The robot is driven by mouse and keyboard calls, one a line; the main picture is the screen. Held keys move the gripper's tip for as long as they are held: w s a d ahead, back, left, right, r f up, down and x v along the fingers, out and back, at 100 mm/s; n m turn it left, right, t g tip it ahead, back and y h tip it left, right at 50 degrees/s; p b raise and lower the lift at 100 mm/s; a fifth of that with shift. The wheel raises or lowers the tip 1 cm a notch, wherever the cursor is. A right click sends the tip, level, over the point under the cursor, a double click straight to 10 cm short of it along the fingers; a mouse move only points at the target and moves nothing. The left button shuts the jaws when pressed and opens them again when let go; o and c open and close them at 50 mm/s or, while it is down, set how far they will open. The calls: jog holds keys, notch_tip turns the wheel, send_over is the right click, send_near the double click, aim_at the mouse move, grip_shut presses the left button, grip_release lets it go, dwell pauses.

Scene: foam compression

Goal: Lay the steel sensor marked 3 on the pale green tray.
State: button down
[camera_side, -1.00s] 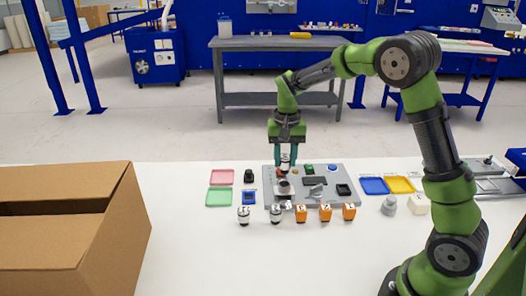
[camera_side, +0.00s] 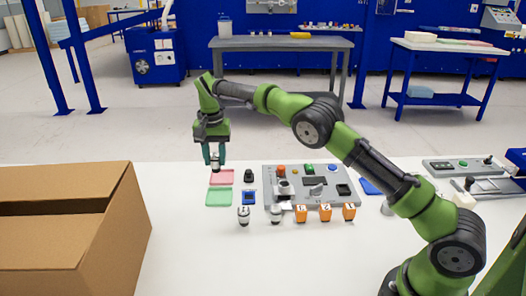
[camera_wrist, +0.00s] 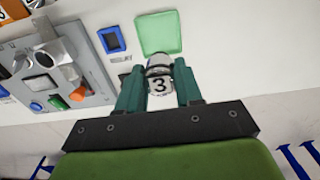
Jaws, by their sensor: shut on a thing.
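My gripper (camera_side: 214,160) is shut on the steel sensor marked 3 (camera_wrist: 160,82). In the wrist view the black 3 on its light band faces the camera between the two teal fingers. In the side view the sensor (camera_side: 215,167) hangs upright above the far edge of the pink tray (camera_side: 222,177). The pale green tray (camera_side: 219,197) lies flat and empty just in front of the pink one. It also shows in the wrist view (camera_wrist: 160,34), beyond the sensor. The pink tray is hidden behind the gripper in the wrist view.
Two other steel sensors (camera_side: 243,215) (camera_side: 276,214) and several orange blocks (camera_side: 325,212) stand in a front row. A blue device (camera_side: 249,197) and a black part (camera_side: 248,176) sit right of the trays. The grey control panel (camera_side: 298,202) is further right; a cardboard box (camera_side: 120,230) stands left.

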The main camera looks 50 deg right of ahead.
notch_tip(320, 180, down, 10)
jog(key=shift+r, duration=0.1)
dwell(0.4)
jog(key=shift+f, duration=0.2)
jog(key=c, duration=0.7)
grip_release()
jog(key=shift+c, duration=0.2)
